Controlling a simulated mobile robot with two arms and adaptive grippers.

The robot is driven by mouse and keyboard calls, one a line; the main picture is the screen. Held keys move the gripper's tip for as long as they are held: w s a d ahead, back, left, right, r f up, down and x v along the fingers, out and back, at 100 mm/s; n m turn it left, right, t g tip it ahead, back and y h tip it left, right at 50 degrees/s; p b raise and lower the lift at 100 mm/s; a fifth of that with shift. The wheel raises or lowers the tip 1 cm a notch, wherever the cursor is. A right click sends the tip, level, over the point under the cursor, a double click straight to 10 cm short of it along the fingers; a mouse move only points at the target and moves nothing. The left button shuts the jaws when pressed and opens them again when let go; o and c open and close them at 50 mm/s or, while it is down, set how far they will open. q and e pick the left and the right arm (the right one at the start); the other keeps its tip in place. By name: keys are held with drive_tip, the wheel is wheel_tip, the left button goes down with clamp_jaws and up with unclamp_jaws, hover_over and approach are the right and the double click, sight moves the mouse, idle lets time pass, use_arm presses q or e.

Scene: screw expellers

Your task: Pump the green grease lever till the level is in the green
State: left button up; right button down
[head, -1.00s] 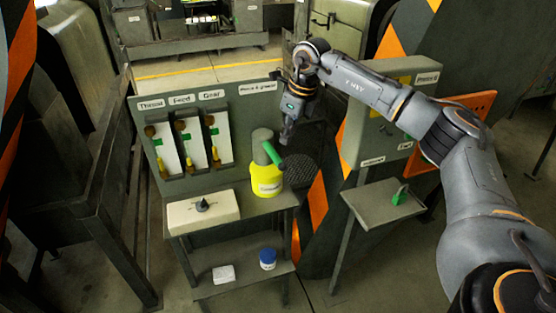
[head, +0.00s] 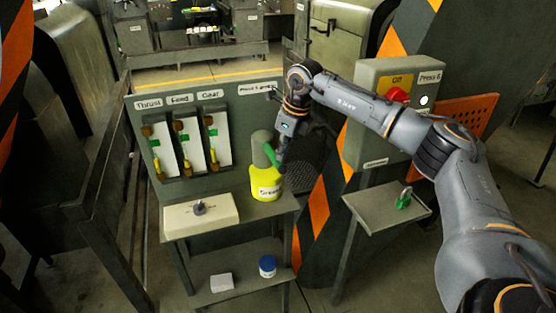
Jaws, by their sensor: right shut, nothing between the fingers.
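The yellow grease pump (head: 266,188) with a grey cylinder on top stands on the right end of the bench. Its green lever (head: 271,155) slopes down to the right from the grey cylinder. My right gripper (head: 282,162) is shut and empty, pointing down beside the lever's right end; I cannot tell whether it touches. Three upright gauges, Thrust (head: 160,150), Feed (head: 187,146) and Gear (head: 216,142), are on the panel behind the bench. They show yellow and green parts, too small for me to read a level. My left gripper is not in view.
A pale box (head: 200,216) with a grey knob sits on the bench. A blue-lidded jar (head: 267,266) and a white block (head: 221,282) are on the lower shelf. At right are a control box (head: 372,135) with a red knob and a small shelf (head: 372,207) holding a green padlock.

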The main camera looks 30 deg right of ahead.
drive_tip(key=b+x, duration=0.1)
drive_tip(key=x, duration=0.2)
drive_tip(key=shift+s+d+f+b, duration=0.15)
drive_tip(key=shift+s+f+b, duration=0.15)
drive_tip(key=shift+f+b, duration=0.1)
drive_tip(key=shift+r, duration=0.1)
drive_tip(key=s, duration=0.1)
drive_tip(key=s+d, duration=0.1)
drive_tip(key=r, duration=0.1)
drive_tip(key=shift+s+d, duration=0.25)
drive_tip(key=shift+s, duration=0.15)
drive_tip(key=v, duration=1.2)
drive_tip(key=shift+f, duration=0.1)
